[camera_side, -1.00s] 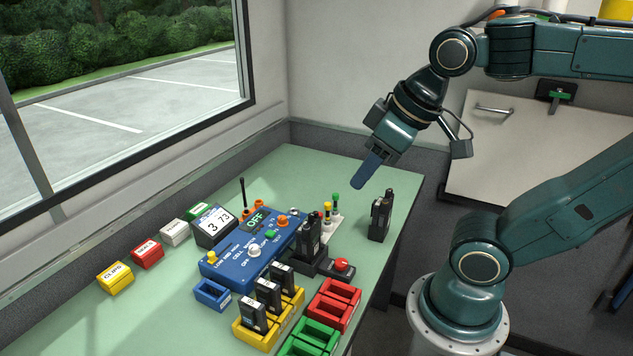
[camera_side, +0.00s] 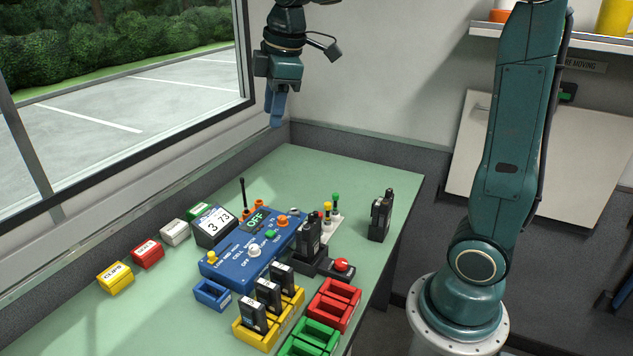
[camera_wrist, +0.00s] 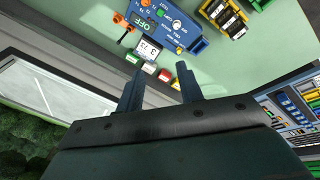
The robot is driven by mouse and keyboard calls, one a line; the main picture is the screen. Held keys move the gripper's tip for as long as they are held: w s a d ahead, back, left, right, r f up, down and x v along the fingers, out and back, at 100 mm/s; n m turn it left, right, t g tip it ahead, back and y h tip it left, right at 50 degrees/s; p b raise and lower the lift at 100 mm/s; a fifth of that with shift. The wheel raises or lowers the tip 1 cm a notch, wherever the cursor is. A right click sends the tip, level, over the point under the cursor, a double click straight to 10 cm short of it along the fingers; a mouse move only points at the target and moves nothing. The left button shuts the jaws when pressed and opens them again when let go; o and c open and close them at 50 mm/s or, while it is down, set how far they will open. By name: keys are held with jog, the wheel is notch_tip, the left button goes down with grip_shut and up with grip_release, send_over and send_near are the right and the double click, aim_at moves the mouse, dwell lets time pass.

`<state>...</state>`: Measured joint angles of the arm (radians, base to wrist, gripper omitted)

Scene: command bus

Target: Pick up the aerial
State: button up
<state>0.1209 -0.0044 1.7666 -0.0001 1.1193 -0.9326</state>
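The aerial (camera_side: 242,193) is a thin black rod standing upright at the back left end of the blue cell analyser, beside orange fittings. In the wrist view a small dark shape near the orange fittings may be it, but I cannot tell. My gripper (camera_side: 277,118) hangs high above the back of the table, well above and right of the aerial, fingers pointing down. In the wrist view my gripper (camera_wrist: 158,83) shows its two fingers apart with nothing between them.
The blue analyser (camera_side: 222,268), the display reading 3 73 (camera_side: 214,226) and labelled boxes (camera_side: 148,254) stand around the aerial. A black radio (camera_side: 381,216) stands at right. The window frame (camera_side: 245,60) is left of my gripper.

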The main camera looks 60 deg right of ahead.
jog(key=w+d+f+n+g, duration=0.1)
jog(key=w+d+f+n, duration=0.4)
jog(key=w+f, duration=0.2)
jog(key=w+d+f+n+g, duration=0.2)
jog(key=w+d+f+n, duration=0.3)
jog(key=w+f, duration=0.3)
jog(key=w, duration=0.4)
jog(key=shift+w+d+f, duration=0.2)
jog(key=shift+w+d, duration=0.05)
jog(key=shift+d, duration=0.1)
send_over(245, 199)
jog(key=shift+w+d+f, duration=0.15)
jog(key=shift+f, duration=2)
jog(key=shift+w+d+f, duration=0.15)
jog(key=shift+f, duration=2)
jog(key=shift+f, duration=0.15)
jog(key=shift+s+a+f, duration=0.1)
jog(key=shift+a+f, duration=0.05)
jog(key=shift+f, duration=2.25)
jog(key=shift+c, duration=0.5)
grip_shut()
